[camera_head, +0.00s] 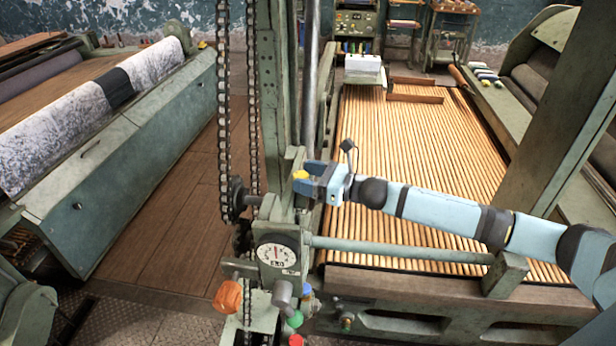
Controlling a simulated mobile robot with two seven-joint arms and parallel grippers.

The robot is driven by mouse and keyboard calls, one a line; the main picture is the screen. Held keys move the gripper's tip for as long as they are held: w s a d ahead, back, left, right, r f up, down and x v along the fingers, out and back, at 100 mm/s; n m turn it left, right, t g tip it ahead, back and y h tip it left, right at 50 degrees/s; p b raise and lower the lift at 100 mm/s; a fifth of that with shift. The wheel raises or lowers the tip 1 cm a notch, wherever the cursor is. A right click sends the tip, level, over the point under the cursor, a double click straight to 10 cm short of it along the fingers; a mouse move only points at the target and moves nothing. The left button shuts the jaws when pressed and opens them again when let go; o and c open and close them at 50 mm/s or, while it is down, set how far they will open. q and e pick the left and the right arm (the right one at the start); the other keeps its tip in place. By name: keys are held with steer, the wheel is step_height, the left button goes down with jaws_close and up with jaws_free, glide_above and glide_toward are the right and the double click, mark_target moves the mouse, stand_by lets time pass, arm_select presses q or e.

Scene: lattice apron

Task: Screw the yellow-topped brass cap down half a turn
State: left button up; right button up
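The yellow top of the brass cap (300,174) shows on the green machine post near the middle of the view. The cap's brass sides are mostly hidden. My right gripper (306,179) reaches in from the right at the cap's height, with its dark fingers on either side of the yellow top. At this size I cannot tell whether the fingers press on the cap or stand slightly apart from it. My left gripper is not in view.
A chain (223,120) hangs left of the post. A dial gauge (277,252), an orange knob (228,297) and a horizontal green bar (400,250) are below the gripper. A slatted bed (420,150) lies behind my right arm. Wooden floor (175,215) is clear at left.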

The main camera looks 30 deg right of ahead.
steer(key=b+v, duration=0.3)
steer(key=v, duration=1)
steer(key=shift+s+d+b, duration=0.3)
steer(key=shift+b, duration=0.05)
